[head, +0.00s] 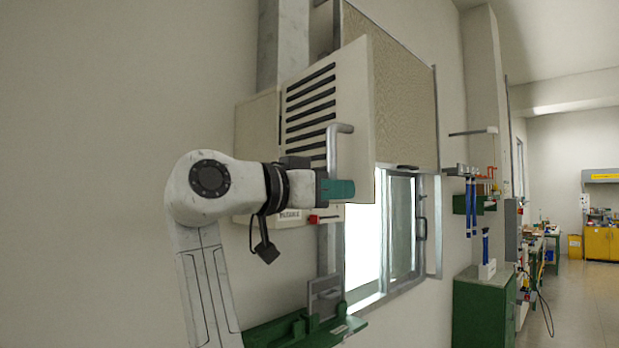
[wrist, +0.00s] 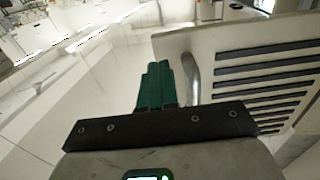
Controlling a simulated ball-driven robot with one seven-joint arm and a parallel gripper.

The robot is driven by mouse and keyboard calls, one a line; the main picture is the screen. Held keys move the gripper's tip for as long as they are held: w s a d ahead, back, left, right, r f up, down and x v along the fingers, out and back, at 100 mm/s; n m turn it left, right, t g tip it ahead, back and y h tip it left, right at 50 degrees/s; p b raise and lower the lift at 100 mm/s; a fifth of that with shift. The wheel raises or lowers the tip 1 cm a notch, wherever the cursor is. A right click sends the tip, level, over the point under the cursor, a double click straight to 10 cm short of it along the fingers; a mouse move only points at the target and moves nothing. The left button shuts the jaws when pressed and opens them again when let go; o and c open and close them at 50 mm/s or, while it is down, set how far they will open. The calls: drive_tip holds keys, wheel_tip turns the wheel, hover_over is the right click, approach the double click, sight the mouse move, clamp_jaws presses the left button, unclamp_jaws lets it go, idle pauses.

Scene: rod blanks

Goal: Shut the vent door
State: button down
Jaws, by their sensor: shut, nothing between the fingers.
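The vent door (head: 355,85) is a cream panel with a row of dark slats, high on the wall in the head view. It stands out at an angle from the wall, open. A grey bar handle (head: 333,148) runs upright on its face. My gripper (head: 338,190) has its teal fingers shut and empty, at the handle's lower end. In the wrist view the shut fingers (wrist: 157,85) point at the room just left of the handle (wrist: 191,76), with the slatted vent door (wrist: 235,45) to the right. Whether they touch it cannot be told.
A beige mesh-faced box (head: 408,95) is behind the door. A bright window (head: 385,235) is below it. A green shelf (head: 300,335) juts out under my arm. A green cabinet (head: 483,310) and tool rack (head: 470,203) stand to the right.

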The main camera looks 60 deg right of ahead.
sight(366, 191)
drive_tip(key=shift+p+x, duration=0.55)
drive_tip(key=shift+x, duration=1.15)
drive_tip(key=shift+d, duration=0.1)
